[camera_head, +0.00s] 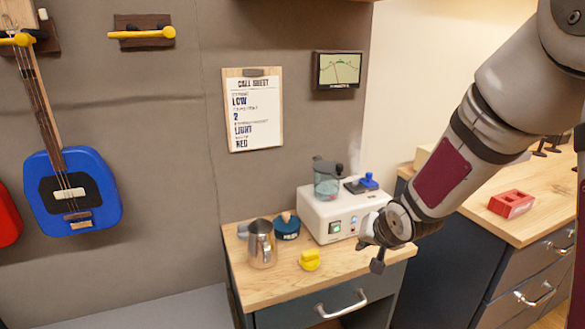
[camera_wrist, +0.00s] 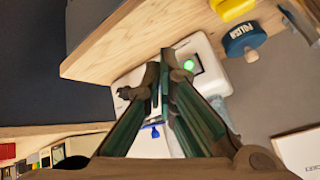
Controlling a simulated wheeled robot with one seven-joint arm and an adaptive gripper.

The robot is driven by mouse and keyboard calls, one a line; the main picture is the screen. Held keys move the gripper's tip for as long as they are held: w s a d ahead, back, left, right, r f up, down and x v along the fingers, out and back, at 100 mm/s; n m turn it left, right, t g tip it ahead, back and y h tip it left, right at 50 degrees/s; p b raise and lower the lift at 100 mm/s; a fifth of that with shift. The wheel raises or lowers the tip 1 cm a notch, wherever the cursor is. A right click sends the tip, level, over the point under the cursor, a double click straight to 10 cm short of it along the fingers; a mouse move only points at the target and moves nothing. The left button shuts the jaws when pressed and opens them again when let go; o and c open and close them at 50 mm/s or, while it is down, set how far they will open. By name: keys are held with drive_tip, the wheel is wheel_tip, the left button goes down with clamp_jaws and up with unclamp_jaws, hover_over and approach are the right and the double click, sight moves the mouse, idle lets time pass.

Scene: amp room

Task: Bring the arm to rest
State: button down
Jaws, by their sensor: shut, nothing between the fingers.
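My arm reaches in from the upper right of the head view, pointing down and left. My gripper (camera_head: 372,256) hangs in front of the right end of the white machine, over the small wooden-topped cabinet. In the wrist view my gripper (camera_wrist: 158,82) has its two fingers closed together at the tips with nothing between them. The white machine (camera_head: 323,213) lies beyond the fingertips, and its lit green button (camera_wrist: 188,65) shows just right of them. I cannot tell whether the fingers touch the machine.
On the cabinet top (camera_head: 290,290) stand a steel pitcher (camera_head: 262,245), a blue polish tin (camera_head: 287,228) and a yellow object (camera_head: 309,260). A glass vessel (camera_head: 327,180) sits on the machine. A blue guitar (camera_head: 72,190) hangs left.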

drive_tip(key=s+d+r+n+g+h+p, duration=0.1)
drive_tip(key=s+r+n+g+h+p, duration=0.15)
drive_tip(key=s+r, duration=1.2)
drive_tip(key=s+a+r+n+y+p, duration=0.1)
drive_tip(key=s+r, duration=0.2)
drive_tip(key=s, duration=0.7)
drive_tip(key=s+a+r+g+y+p, duration=0.1)
drive_tip(key=s+r, duration=0.2)
drive_tip(key=s, duration=0.7)
drive_tip(key=shift+a+n+p, duration=0.25)
drive_tip(key=shift+n+p, duration=0.1)
drive_tip(key=shift+p, duration=0.05)
